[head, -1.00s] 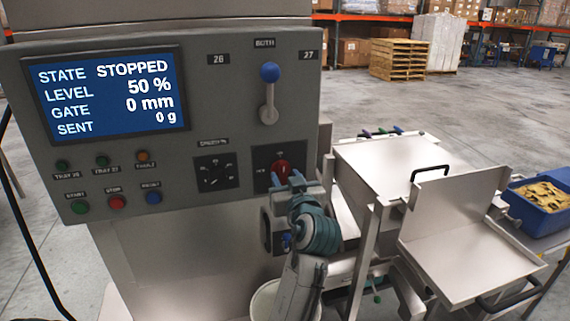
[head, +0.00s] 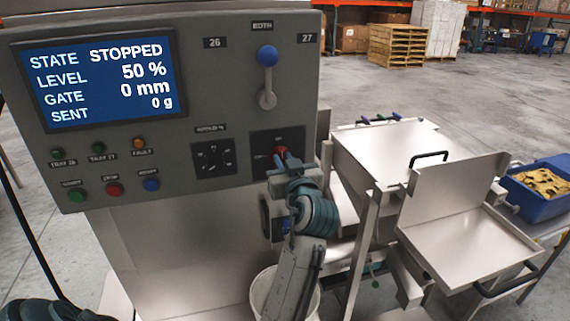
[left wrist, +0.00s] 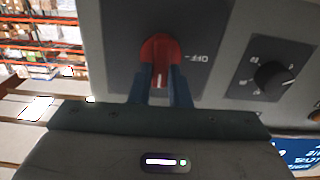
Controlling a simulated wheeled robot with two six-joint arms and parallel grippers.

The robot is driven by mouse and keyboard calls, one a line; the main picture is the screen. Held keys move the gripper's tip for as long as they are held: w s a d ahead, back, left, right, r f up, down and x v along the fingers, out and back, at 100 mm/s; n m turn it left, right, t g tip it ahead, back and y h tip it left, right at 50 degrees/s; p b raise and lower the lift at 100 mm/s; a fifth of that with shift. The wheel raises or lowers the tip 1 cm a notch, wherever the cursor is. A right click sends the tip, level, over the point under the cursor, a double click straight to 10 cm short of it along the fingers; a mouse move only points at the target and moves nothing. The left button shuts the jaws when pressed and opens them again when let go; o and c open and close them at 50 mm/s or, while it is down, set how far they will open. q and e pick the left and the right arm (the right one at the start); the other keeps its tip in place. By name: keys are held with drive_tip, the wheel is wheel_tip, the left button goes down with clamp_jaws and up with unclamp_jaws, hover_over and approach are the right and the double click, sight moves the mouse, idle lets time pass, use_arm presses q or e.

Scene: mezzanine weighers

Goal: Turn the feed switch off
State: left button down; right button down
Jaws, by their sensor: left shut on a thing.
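The feed switch is a red rotary knob (head: 279,150) on a dark plate at the lower right of the grey control panel (head: 225,95). It also shows in the left wrist view (left wrist: 160,47), with an "OFF" mark beside it on the right. My left gripper (head: 284,160) is at the switch, its two blue fingers on either side of the knob. In the left wrist view the gripper (left wrist: 162,84) is shut on the knob, and the fingers hide part of it. The screen (head: 98,80) reads STOPPED, level 50 %, gate 0 mm, sent 0 g. My right gripper is not in view.
A black dial (head: 213,159) sits left of the switch, and a blue-topped lever (head: 267,75) above it. Several push buttons (head: 113,189) are at the lower left. A steel weigher (head: 385,150) stands close on the right, with a blue crate (head: 540,208) beyond. A white bucket (head: 262,290) is below.

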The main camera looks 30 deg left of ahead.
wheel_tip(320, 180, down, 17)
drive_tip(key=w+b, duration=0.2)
drive_tip(key=b, duration=1.5)
use_arm(q)
drive_tip(key=shift+s+a+f+n+b, duration=0.1)
drive_tip(key=shift+n+b, duration=0.9)
drive_tip(key=shift+n, duration=2)
drive_tip(key=shift+a+n+b, duration=0.15)
drive_tip(key=shift+n+b, duration=0.9)
drive_tip(key=shift+n, duration=1.95)
drive_tip(key=shift+s+a+f+n+b, duration=0.1)
drive_tip(key=shift+n+b, duration=0.9)
drive_tip(key=shift+n, duration=2)
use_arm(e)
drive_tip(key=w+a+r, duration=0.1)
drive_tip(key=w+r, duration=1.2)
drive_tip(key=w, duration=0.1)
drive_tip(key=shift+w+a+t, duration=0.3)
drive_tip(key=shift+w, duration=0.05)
use_arm(q)
drive_tip(key=c, duration=1.6)
unclamp_jaws()
drive_tip(key=shift+w, duration=0.1)
drive_tip(key=shift+o, duration=1.2)
drive_tip(key=shift+w+f, duration=0.1)
drive_tip(key=shift+f, duration=0.05)
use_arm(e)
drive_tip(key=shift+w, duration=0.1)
